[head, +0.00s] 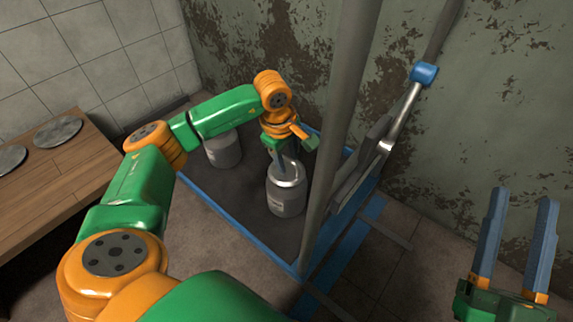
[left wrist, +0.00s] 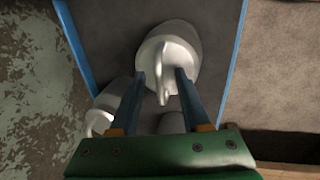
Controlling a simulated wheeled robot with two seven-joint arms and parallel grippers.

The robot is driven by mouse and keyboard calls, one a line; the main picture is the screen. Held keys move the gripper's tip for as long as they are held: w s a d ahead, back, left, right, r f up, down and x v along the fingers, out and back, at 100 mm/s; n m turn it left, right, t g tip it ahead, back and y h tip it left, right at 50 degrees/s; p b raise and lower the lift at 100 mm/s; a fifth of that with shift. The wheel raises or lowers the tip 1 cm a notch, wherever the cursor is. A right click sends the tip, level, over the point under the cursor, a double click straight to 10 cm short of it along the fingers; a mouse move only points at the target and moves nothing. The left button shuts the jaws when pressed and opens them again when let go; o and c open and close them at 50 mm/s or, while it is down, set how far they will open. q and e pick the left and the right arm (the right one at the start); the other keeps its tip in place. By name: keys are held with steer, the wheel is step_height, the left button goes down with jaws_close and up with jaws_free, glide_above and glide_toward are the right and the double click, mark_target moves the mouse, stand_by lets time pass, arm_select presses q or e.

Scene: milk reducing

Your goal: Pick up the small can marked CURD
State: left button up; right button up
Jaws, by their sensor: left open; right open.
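A grey metal can (head: 287,197) with a small label, too small to read, stands upright on a dark blue-edged platform (head: 243,232). My left gripper (head: 286,165) is at the top of this can, with its fingers pointing down. In the left wrist view, the can (left wrist: 187,48) is ahead of the open fingers (left wrist: 160,74), and its raised handle shows between them. Contact cannot be told. A second grey can (head: 223,150) stands further left, partly behind my left arm. I cannot tell which can is marked CURD. My right gripper (head: 522,200) is open and empty at the lower right.
A grey pole (head: 340,110) rises just right of the labelled can. Two more cans show in the left wrist view, one at the left (left wrist: 112,105) and one low down (left wrist: 172,122). A wooden table (head: 62,170) with round metal lids stands left.

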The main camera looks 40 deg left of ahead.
arm_select(q)
steer(key=shift+f, duration=0.3)
jaws_close()
steer(key=shift+w, duration=0.1)
stand_by(1.2)
